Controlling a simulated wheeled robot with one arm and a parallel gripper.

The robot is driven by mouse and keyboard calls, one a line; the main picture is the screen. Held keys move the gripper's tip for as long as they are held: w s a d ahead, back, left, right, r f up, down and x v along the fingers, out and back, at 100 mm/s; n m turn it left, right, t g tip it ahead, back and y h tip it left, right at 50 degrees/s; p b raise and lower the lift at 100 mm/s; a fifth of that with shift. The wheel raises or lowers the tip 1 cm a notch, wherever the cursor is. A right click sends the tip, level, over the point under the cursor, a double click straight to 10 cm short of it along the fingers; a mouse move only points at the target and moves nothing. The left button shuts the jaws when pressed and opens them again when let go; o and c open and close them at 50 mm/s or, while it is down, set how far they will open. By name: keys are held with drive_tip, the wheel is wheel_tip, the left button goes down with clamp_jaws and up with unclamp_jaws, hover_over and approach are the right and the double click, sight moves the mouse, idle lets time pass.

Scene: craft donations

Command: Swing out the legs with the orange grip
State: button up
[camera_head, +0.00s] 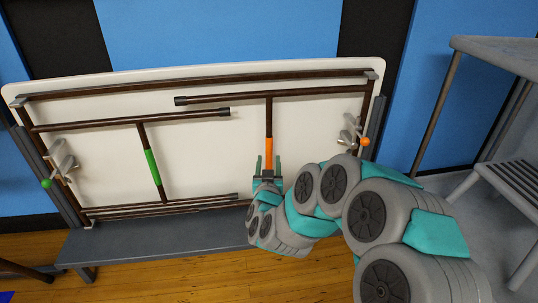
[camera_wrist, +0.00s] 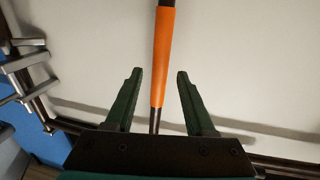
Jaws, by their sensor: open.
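A folding table (camera_head: 95,103) stands on its side with its white underside facing me and its dark legs folded flat against it. The orange grip (camera_head: 269,150) is a sleeve on the upright bar of the right leg set (camera_head: 270,110). My gripper (camera_head: 268,160) is open at the lower part of this grip. In the wrist view the orange grip (camera_wrist: 163,52) runs between the two spread fingers (camera_wrist: 157,76), with a gap on each side. A green grip (camera_head: 153,168) sits on the left leg set's bar (camera_head: 142,134).
A latch with an orange knob (camera_head: 365,142) is at the right edge, and one with a green knob (camera_head: 47,183) at the left. The table rests on a grey bench (camera_head: 165,238). A grey metal rack (camera_head: 500,55) stands at the right. Wooden floor shows in front.

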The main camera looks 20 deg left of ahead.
sight(269, 155)
drive_tip(key=shift+x, duration=2.4)
clamp_jaws()
